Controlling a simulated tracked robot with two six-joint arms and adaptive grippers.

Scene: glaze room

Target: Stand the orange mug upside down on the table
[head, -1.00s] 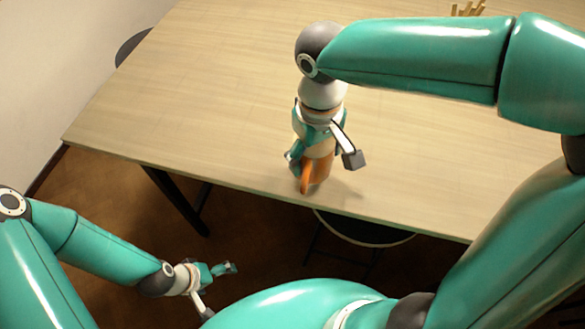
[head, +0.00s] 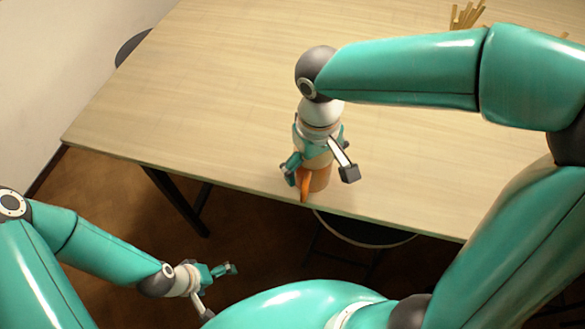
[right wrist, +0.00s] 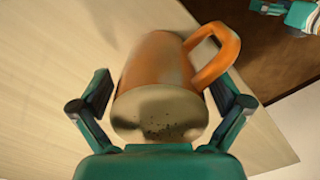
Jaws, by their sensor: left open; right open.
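The orange mug (head: 319,181) is near the table's front edge, under my right gripper (head: 319,175). Its handle (head: 304,186) points toward the front in the head view. In the right wrist view the mug (right wrist: 150,65) shows a pale, dark-speckled end (right wrist: 160,115) toward the gripper; I cannot tell surely whether it is base or mouth. The right gripper's open fingers are on either side of the mug, with no clear grip on it. My left gripper (head: 222,281) is open and empty, low in front of the table.
The wooden table (head: 200,100) is clear to the left of the mug. A bunch of thin sticks (head: 466,17) stands at the back right. A round dark stool (head: 365,230) is under the front edge, and another dark seat (head: 130,48) is beyond the left edge.

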